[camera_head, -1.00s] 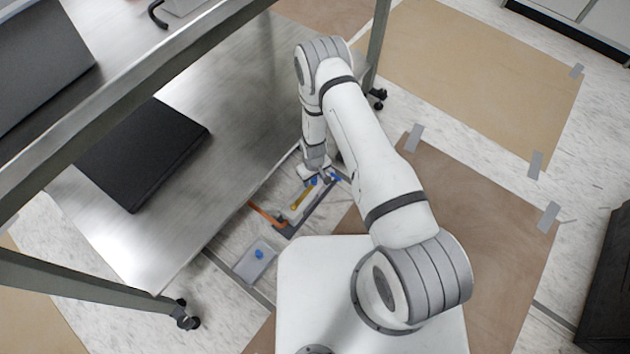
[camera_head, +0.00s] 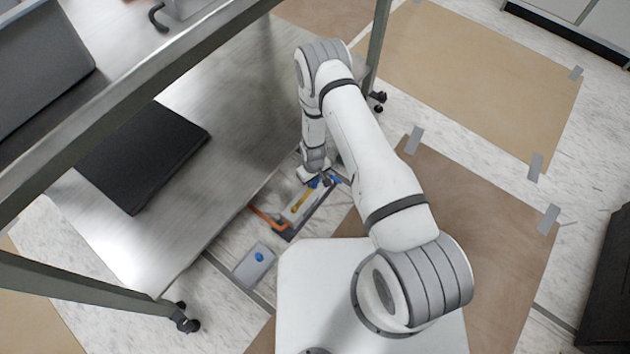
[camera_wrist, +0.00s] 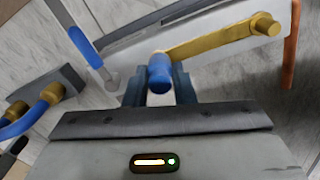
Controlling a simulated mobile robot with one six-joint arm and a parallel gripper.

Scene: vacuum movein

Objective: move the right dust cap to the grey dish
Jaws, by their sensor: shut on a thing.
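The right dust cap (camera_wrist: 160,70) is a small blue cylinder at the near end of a brass tube in the wrist view. My gripper (camera_wrist: 160,84) is shut on it, with one dark finger on each side. The cap looks in line with or touching the tube end; I cannot tell whether it is still seated. In the head view my gripper (camera_head: 318,182) is low by the shelf edge, hiding most of the cap. The grey dish (camera_head: 243,270) lies on the floor, lower left of my gripper, with another blue cap (camera_head: 259,257) in it.
The brass tube (camera_wrist: 225,36) runs along a pale plate. A blue-handled tool (camera_wrist: 85,47) and a grey block (camera_wrist: 45,85) with brass fittings and blue hoses stand left of my gripper. An orange bar (camera_head: 265,217) lies between it and the dish. The metal shelf (camera_head: 240,120) overhangs at left.

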